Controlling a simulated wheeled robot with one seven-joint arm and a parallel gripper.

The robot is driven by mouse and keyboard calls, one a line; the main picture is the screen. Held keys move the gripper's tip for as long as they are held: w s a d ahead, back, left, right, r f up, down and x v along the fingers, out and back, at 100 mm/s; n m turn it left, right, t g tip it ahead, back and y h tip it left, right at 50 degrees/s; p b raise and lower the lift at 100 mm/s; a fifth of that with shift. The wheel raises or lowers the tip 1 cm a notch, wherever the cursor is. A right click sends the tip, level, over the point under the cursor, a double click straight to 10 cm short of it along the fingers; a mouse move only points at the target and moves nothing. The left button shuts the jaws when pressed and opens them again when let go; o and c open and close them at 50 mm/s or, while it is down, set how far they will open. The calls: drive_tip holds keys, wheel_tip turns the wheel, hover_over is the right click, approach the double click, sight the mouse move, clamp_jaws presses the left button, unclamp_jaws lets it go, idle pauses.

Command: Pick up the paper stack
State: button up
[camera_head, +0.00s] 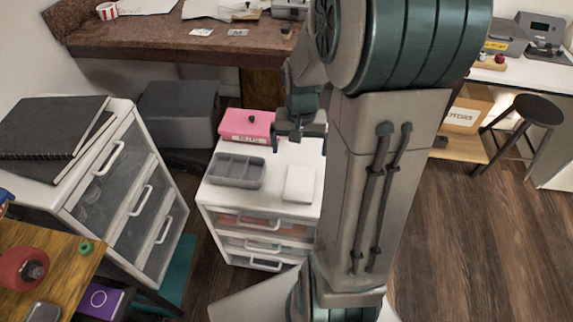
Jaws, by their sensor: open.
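The white paper stack (299,185) lies on top of a small white drawer cabinet (210,194), near the right part of its top. My gripper (300,138) hangs in the picture just above and behind the paper stack, apart from it as far as I can see. It is open, and I see nothing between its fingers. My arm stands large at the right and hides part of the cabinet's right side.
A grey divided tray (237,171) sits left of the paper stack on the same top. A pink box (247,125) stands behind it. A brown counter (180,42) runs along the back. A taller drawer unit (128,165) is at the left. Wooden floor is clear at right.

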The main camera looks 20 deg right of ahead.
wheel_tip(320, 180, down, 5)
drive_tip(key=d+b, duration=0.1)
drive_tip(key=d, duration=0.1)
drive_tip(key=b, duration=0.1)
hover_over(300, 182)
drive_tip(key=s, duration=0.1)
drive_tip(key=shift+m, duration=0.4)
wheel_tip(300, 182, down, 7)
drive_tip(key=shift+a+r, duration=0.1)
drive_tip(key=shift+w+f+b, duration=0.25)
drive_tip(key=shift+f+b, duration=0.1)
drive_tip(key=shift+f, duration=1.15)
drive_tip(key=shift+w+f+b, duration=0.2)
drive_tip(key=shift+f+b, duration=0.1)
drive_tip(key=shift+f, duration=1.15)
drive_tip(key=c, duration=1.1)
